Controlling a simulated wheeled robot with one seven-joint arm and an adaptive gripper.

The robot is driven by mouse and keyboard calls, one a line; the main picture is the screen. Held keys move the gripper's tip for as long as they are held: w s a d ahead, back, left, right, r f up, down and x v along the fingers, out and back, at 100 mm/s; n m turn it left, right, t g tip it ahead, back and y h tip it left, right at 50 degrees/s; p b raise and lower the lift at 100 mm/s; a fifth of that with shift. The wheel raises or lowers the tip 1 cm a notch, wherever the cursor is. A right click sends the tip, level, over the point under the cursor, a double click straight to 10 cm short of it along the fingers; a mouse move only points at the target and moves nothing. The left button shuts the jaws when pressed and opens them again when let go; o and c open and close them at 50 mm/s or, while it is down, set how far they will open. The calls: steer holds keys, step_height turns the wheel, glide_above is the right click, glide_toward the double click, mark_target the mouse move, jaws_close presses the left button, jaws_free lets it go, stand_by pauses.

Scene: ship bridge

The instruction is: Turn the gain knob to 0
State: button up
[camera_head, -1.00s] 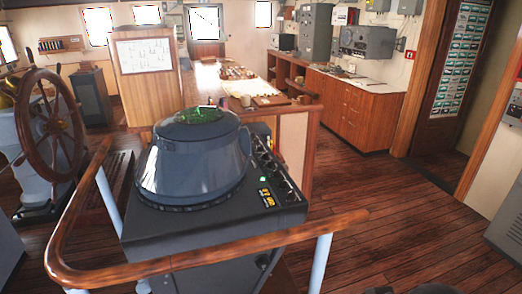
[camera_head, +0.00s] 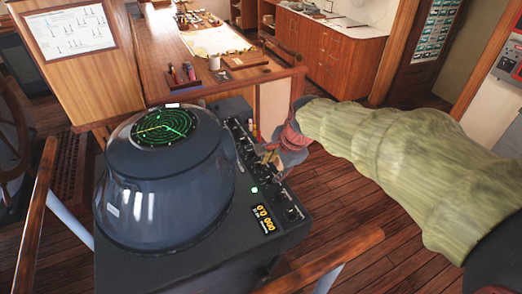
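The radar console (camera_head: 180,262) stands in front of me with a domed display hood (camera_head: 165,180) and a green round screen (camera_head: 163,128) on top. A row of dark knobs (camera_head: 293,213) runs along the console's right side panel; I cannot read which one is the gain knob. My gripper (camera_head: 270,158) is at the far-middle part of this row, close over the knobs. My arm, in a pale green sleeve, reaches in from the right. The fingers are small and partly hidden, so I cannot tell whether they are open or touch a knob.
A wooden handrail (camera_head: 335,262) runs around the console's front. A wooden chart table (camera_head: 170,50) stands behind. Open plank floor lies to the right.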

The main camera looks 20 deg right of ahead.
steer(key=w+d+f+m+p, duration=0.1)
steer(key=w+f+m+p, duration=0.3)
steer(key=w+m, duration=0.3)
steer(key=w+d+f+m+p, duration=0.1)
steer(key=w+f+m+p, duration=0.3)
steer(key=w+m, duration=0.35)
steer(key=shift+g+y, duration=0.3)
steer(key=shift+g, duration=0.1)
steer(key=x, duration=0.5)
steer(key=b+x, duration=0.1)
steer(key=x, duration=0.1)
steer(key=shift+w+d+f, duration=0.15)
steer(key=shift+w+f, duration=0.1)
steer(key=shift+w, duration=0.1)
steer(key=shift+c, duration=0.2)
jaws_close()
